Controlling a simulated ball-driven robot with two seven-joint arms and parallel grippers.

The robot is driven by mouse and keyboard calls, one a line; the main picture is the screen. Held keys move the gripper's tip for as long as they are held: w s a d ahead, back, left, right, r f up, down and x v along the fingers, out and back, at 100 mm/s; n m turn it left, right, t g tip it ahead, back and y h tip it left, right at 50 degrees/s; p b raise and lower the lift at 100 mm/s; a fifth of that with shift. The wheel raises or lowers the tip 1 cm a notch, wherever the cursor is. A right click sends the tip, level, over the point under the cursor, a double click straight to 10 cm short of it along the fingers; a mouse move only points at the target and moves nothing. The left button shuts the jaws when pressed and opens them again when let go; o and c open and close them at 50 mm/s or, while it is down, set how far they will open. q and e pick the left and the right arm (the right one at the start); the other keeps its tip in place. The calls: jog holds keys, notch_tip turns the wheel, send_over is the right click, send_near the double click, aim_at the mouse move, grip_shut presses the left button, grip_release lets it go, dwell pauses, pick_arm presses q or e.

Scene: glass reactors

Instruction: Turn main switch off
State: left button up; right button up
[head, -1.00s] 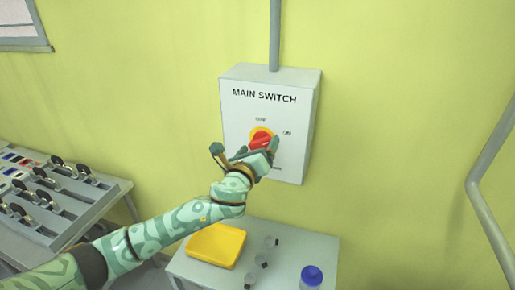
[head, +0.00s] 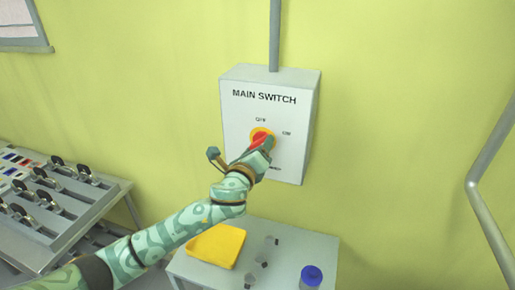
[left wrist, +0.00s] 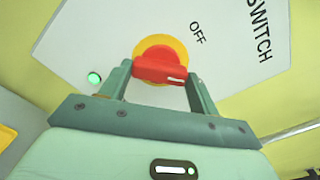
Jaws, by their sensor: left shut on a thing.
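The main switch box (head: 295,110) is a pale grey box on the yellow-green wall, labelled MAIN SWITCH. Its red rotary handle (head: 259,138) sits on a yellow disc, with OFF above and ON to the upper right. My left gripper (head: 263,146) is shut on the red handle and covers part of it. In the left wrist view the red handle (left wrist: 160,69) lies between the two fingers (left wrist: 159,84). Its white mark is at its right end, below the OFF label (left wrist: 197,33). A green light (left wrist: 94,77) shows on the box. My right gripper is not in view.
A small table (head: 195,267) below the box holds a yellow tray (head: 216,246), small glass pieces and a blue-capped bottle (head: 311,275). A control desk (head: 70,205) with levers stands at left. A grey pipe (head: 481,200) runs at right.

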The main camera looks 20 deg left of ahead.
pick_arm(q)
jog(key=shift+n+p, duration=0.8)
jog(key=shift+n, duration=4.1)
jog(key=o, duration=1)
jog(key=shift+c, duration=0.2)
jog(key=s, duration=1.6)
jog(key=shift+s+a+b, duration=0.15)
jog(key=shift+a+b, duration=0.15)
jog(key=shift+b, duration=0.15)
